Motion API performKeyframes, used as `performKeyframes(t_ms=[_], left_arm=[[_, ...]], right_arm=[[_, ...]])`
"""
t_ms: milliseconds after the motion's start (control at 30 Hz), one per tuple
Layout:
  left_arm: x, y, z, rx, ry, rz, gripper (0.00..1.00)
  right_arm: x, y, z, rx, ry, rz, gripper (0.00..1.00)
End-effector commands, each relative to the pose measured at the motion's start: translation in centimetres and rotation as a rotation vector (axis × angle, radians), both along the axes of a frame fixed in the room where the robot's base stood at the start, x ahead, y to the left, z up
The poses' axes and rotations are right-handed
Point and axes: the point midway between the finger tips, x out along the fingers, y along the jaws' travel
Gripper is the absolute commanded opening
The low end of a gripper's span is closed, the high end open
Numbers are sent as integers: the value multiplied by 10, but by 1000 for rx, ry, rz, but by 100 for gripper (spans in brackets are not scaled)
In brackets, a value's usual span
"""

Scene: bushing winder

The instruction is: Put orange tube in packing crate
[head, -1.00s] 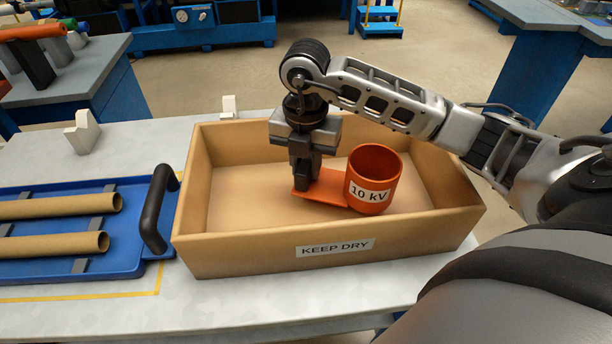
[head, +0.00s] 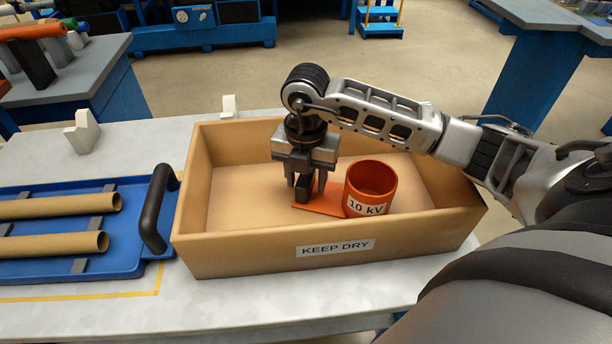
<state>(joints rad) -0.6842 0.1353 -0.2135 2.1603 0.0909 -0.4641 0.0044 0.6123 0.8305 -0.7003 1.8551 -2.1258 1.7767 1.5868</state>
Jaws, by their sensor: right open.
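The orange tube (head: 371,183), a short open cup shape with a "10 kV" label and a flat orange tab (head: 318,209) on its left, is upright inside the packing crate (head: 215,250). The crate is a tan open box marked "KEEP DRY". My right gripper (head: 309,194) is open over the tab, pointing down inside the crate, left of the tube. The fingers hide part of the tab, and the crate's front wall hides the tube's lower edge. My left gripper is out of view.
A blue tray (head: 120,264) with a black handle holds two brown tubes (head: 50,245) left of the crate. Small white brackets (head: 82,133) stand behind. A grey bench (head: 75,70) at the far left holds a rack with a long orange roll (head: 32,32).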

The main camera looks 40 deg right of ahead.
Motion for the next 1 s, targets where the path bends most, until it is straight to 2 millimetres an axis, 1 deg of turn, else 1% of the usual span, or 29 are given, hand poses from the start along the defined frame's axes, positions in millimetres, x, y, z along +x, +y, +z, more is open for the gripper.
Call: performKeyframes(t_ms=[67,167,267,500,633,700,800,1000], left_arm=[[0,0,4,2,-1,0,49],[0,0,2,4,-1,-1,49],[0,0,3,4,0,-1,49],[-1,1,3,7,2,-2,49],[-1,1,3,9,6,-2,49],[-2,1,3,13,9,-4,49],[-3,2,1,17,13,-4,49],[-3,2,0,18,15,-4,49]], right_arm=[[0,0,5,0,-1,0,45],[1,0,15,0,-4,0,45],[1,0,34,-1,-6,0,45],[2,0,87,0,-6,0,45],[1,0,109,0,-4,0,45],[1,0,116,0,-4,0,45],[0,0,122,1,-1,0,45],[0,0,123,0,0,0,45]])
